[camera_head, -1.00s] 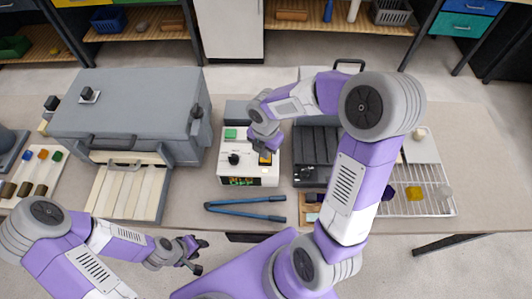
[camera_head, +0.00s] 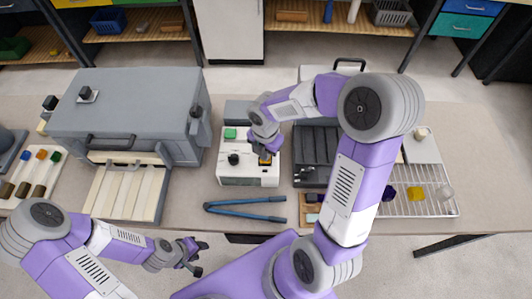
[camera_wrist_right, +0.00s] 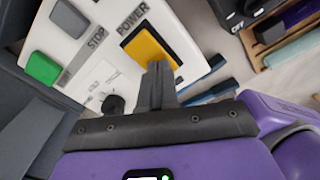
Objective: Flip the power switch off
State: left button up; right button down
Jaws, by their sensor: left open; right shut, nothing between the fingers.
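The white control box (camera_head: 235,170) stands on the bench, with a green button, a black knob and a yellow switch on top. The yellow power switch (camera_wrist_right: 152,50) is next to the POWER label in the right wrist view. My right gripper (camera_wrist_right: 157,72) is shut and empty, its tips at the near edge of the switch; I cannot tell if they touch. In the head view my right gripper (camera_head: 268,152) partly covers the switch. The box's front shows no lit digits. My left gripper (camera_head: 198,256) is open and empty in front of the bench.
A grey furnace (camera_head: 130,105) stands to the left. Blue-handled tongs (camera_head: 245,208) lie in front of the box. A dark grey unit (camera_head: 316,150) is close to the right of it. A wire rack (camera_head: 430,205) with coloured pieces lies further right.

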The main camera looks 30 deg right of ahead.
notch_tip(320, 180, up, 7)
jog(key=p, duration=0.6)
jog(key=shift+p, duration=0.4)
jog(key=shift+f, duration=0.1)
